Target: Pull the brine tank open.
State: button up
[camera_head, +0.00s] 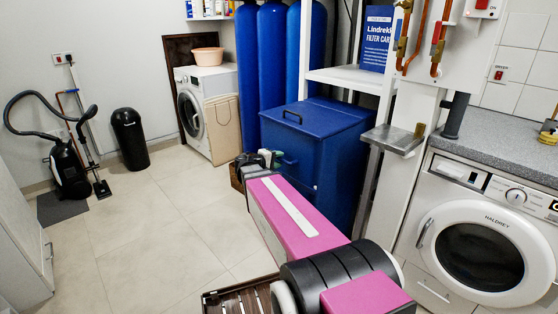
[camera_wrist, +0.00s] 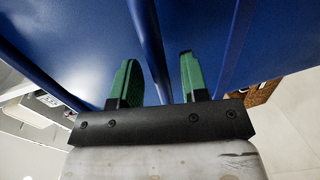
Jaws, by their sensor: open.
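The brine tank (camera_head: 320,135) is a dark blue box in the middle of the head view, with its lid down. My gripper (camera_head: 268,156) is at the tank's front, close to that bar, partly hidden by my arm. In the wrist view its green fingers (camera_wrist: 158,82) are open. A narrow blue bar or edge (camera_wrist: 149,45) of the tank runs between them. I cannot tell whether either finger touches it.
Tall blue cylinders (camera_head: 275,65) stand behind the tank.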

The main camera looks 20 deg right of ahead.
jog(key=v, duration=0.9)
jog(key=shift+s+a, duration=0.2)
jog(key=shift+a, duration=0.1)
jog(key=s+f+m+g+y, duration=0.25)
jog(key=s+f+y, duration=0.35)
jog(key=f, duration=0.5)
jog(key=s+a+f+m+g+y, duration=0.2)
jog(key=s+a+f+g+y, duration=0.1)
jog(key=s+a+f+y, duration=0.3)
jog(key=shift+s+a+f+y, duration=0.2)
jog(key=shift+s+f+y, duration=0.45)
jog(key=shift+f+y, duration=0.4)
jog(key=shift+d+r, duration=0.1)
jog(key=shift+r, duration=0.05)
jog(key=shift+c, duration=0.3)
